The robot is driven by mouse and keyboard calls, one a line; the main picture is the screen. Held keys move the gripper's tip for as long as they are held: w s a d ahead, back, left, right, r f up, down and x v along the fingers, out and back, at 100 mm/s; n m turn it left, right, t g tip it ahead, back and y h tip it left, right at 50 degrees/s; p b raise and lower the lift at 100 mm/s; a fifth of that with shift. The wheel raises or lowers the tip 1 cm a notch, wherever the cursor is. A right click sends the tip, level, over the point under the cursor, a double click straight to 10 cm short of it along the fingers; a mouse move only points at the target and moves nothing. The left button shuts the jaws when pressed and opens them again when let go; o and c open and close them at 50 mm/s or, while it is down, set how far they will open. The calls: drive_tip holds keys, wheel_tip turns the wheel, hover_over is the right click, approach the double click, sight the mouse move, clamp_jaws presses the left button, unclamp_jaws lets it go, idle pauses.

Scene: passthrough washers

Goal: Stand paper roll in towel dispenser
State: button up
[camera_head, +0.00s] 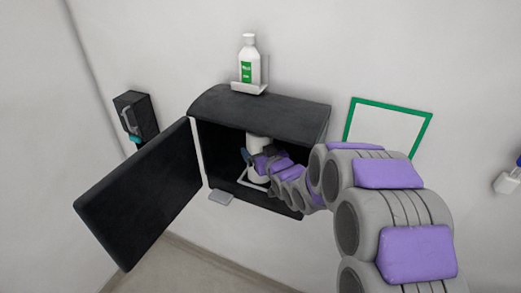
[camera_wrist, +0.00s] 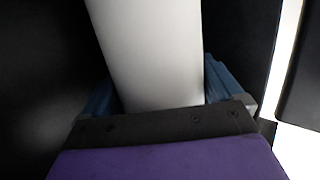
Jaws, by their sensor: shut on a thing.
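The towel dispenser (camera_head: 262,101) is a black wall box with its door (camera_head: 140,200) swung open to the left. The white paper roll (camera_head: 257,144) is inside the box, roughly upright, above a white frame-like holder (camera_head: 252,184) on the box floor. My gripper (camera_head: 250,158) reaches into the box from the right and is shut on the roll. In the wrist view the roll (camera_wrist: 150,50) stands slightly tilted between my blue fingers. My arm hides part of the roll and the box's right inside. I cannot tell whether the roll's lower end touches the holder.
A white bottle with a green label (camera_head: 248,62) stands on a small shelf above the box. A black wall unit (camera_head: 135,117) hangs to the left, behind the door. A green-framed panel (camera_head: 390,122) is on the wall to the right.

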drive_tip(key=shift+a, duration=0.1)
drive_tip(key=o, duration=1)
drive_tip(key=shift+c, duration=0.2)
drive_tip(key=shift+d, duration=0.2)
drive_tip(key=shift+s+d, duration=0.1)
drive_tip(key=v, duration=0.7)
drive_tip(key=shift+s, duration=0.1)
